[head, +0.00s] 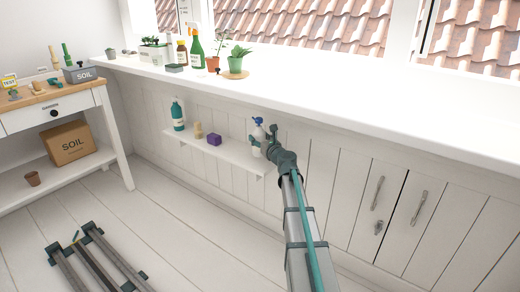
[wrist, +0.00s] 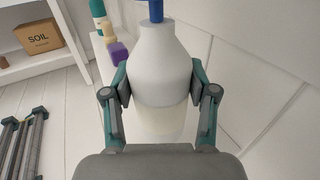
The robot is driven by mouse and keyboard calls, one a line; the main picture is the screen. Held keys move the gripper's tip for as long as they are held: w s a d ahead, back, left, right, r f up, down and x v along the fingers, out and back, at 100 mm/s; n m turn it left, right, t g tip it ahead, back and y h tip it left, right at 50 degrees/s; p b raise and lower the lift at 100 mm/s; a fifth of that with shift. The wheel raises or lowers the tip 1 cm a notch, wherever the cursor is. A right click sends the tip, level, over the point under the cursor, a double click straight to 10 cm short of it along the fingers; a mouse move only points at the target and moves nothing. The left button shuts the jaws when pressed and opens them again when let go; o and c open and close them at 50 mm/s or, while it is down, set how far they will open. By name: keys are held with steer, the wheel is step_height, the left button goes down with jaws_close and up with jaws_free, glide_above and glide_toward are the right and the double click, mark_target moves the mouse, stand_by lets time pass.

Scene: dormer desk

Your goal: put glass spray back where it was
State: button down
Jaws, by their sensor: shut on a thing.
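A white spray bottle with a blue head (head: 258,131), which I take to be the glass spray, is upright at the right end of the low wall shelf (head: 232,157). My gripper (head: 263,146) is shut on its body. In the wrist view the bottle (wrist: 160,62) stands between the two fingers of my gripper (wrist: 158,85), with its lower part paler and see-through. The palm hides its base there, and I cannot tell whether the bottle touches the shelf.
The low shelf also holds a teal bottle (head: 178,115), a tan object (head: 198,130) and a purple block (head: 214,140). A green spray bottle (head: 195,48) and plants stand on the sill (head: 330,101) above. A cardboard box (head: 70,144) is under the left table.

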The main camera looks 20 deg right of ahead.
step_height(320, 180, down, 4)
steer(key=shift+r+b, duration=0.2)
steer(key=shift+b, duration=0.7)
steer(key=shift+w+d+f+b, duration=0.15)
steer(key=shift+f+b, duration=0.05)
steer(key=shift+b, duration=0.15)
steer(key=shift+r, duration=0.1)
steer(key=shift+c, duration=1.6)
jaws_free()
